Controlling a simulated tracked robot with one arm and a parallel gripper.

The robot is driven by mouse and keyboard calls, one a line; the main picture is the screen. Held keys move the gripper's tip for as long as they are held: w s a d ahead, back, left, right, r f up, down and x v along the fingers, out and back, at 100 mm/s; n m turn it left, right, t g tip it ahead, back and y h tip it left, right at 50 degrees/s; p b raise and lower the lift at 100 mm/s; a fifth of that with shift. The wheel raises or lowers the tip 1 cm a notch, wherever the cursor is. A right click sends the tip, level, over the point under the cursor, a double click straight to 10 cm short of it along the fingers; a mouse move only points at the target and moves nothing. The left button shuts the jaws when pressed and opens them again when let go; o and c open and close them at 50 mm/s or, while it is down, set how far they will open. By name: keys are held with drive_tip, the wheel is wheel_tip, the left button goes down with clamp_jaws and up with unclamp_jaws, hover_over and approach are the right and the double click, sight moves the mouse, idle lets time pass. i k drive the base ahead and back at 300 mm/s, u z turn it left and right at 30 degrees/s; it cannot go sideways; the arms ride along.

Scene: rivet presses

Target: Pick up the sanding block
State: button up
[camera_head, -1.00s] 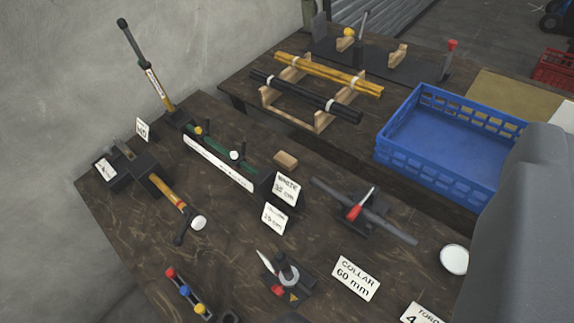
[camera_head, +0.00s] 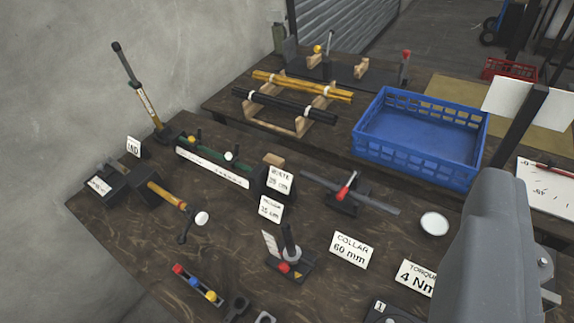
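A small tan wooden block (camera_head: 274,160), which may be the sanding block, shows on the dark workbench (camera_head: 330,225). It is behind the small white label card and beside the right end of the long green fixture (camera_head: 215,163). Its lower part is partly hidden by the dark end of that fixture. No fingertips of my gripper show. A grey part of my arm fills the lower right of the view, well to the right of the block, and I see nothing held.
A blue crate (camera_head: 370,152) stands right of the block. Black and yellow tubes (camera_head: 300,86) rest on wooden cradles behind. A tool with a red handle (camera_head: 345,188), a collar sign (camera_head: 350,250) and a white round dish (camera_head: 434,223) stand nearer. A tall stick tool rises at left.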

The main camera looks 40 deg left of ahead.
sight(270, 160)
drive_tip(key=z, duration=2.45)
drive_tip(key=k, duration=1.85)
drive_tip(key=u, duration=2.25)
drive_tip(key=i, duration=0.7)
drive_tip(key=u, duration=0.2)
